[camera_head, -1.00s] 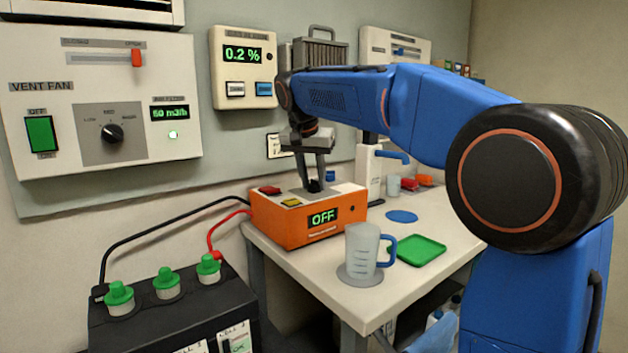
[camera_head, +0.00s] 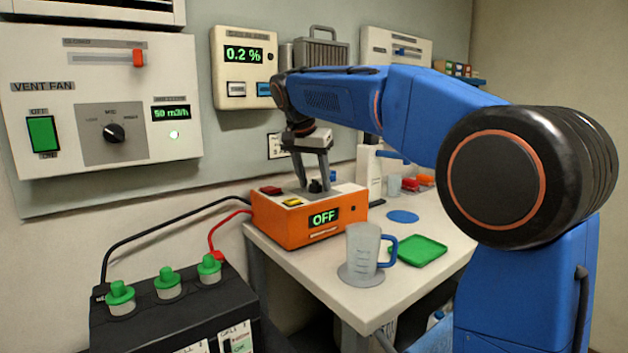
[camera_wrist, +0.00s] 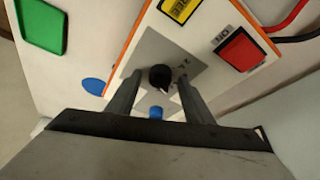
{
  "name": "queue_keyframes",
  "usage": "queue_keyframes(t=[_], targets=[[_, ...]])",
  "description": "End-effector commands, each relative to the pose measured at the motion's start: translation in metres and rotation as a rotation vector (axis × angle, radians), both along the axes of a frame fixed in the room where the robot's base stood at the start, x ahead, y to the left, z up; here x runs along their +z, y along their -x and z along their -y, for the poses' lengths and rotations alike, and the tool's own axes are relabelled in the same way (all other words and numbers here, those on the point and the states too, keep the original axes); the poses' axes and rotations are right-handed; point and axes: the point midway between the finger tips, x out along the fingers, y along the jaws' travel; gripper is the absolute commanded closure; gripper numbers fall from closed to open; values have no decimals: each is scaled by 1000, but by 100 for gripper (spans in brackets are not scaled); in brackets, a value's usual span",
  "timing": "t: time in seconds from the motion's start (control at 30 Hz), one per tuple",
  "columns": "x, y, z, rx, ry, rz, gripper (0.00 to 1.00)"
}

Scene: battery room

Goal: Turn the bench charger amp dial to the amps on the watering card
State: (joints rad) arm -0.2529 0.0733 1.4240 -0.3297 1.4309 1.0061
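The bench charger is an orange box (camera_head: 272,222) with a pale top, on the white bench; its display (camera_head: 323,217) reads OFF. Its black amp dial (camera_head: 316,186) sits on the top, and in the wrist view the dial (camera_wrist: 160,77) is on a grey plate with small marks I cannot read. My gripper (camera_head: 312,188) points down over the dial. In the wrist view my gripper (camera_wrist: 158,82) is open, with one finger on each side of the dial and gaps between. I cannot make out which card is the watering card.
A jug (camera_head: 362,252) with a blue handle and a green tray (camera_head: 418,250) stand on the bench's front. A black battery (camera_head: 180,320) with green caps is at lower left, with cables to the charger.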

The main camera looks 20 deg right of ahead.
Motion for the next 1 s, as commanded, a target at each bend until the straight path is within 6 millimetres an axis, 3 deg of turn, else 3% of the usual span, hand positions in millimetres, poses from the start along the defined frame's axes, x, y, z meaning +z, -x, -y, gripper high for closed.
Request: queue_keyframes(t=[0.37,1.0], targets=[[8,2,-2,2,0,2,53],[119,35,-34,2,0,2,53]])
